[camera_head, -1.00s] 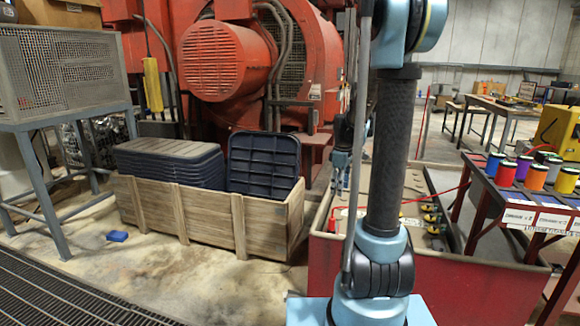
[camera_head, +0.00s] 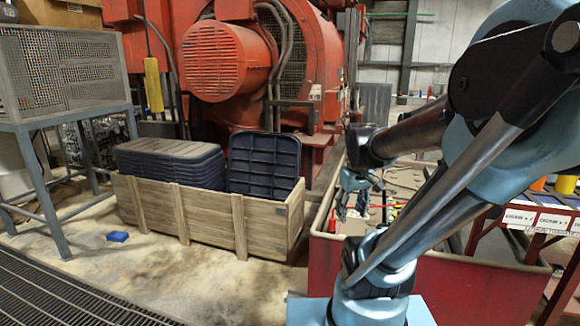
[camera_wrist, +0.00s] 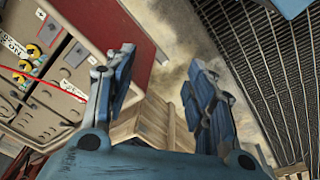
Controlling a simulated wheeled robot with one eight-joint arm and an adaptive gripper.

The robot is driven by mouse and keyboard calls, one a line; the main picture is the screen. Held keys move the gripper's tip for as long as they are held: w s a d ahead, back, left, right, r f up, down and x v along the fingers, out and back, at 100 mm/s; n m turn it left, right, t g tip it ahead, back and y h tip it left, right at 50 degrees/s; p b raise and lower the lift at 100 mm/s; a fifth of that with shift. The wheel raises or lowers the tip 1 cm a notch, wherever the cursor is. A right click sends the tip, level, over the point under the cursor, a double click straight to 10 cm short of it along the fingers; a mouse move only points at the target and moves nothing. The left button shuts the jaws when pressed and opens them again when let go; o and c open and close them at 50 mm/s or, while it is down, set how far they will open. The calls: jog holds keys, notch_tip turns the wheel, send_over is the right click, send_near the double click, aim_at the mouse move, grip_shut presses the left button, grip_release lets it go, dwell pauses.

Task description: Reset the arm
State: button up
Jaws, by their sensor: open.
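My gripper (camera_head: 358,192) is in front of the red panel box, to the right of the wooden crate, in the head view. In the wrist view my gripper (camera_wrist: 160,90) shows two blue-grey fingers spread well apart with nothing between them. My arm folds across the right side of the head view and hides part of the table behind it.
A wooden crate (camera_head: 213,215) holds dark blue trays (camera_head: 264,163). A small blue block (camera_head: 117,236) lies on the floor. The red-sided panel box (camera_head: 325,262) stands close under my gripper. A grey stand (camera_head: 45,190) is at the left.

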jog(key=s+f+m, duration=0.4)
jog(key=s, duration=0.4)
jog(key=shift+f, duration=0.35)
jog(key=shift+w+f, duration=0.2)
jog(key=shift+w, duration=0.15)
dwell(0.5)
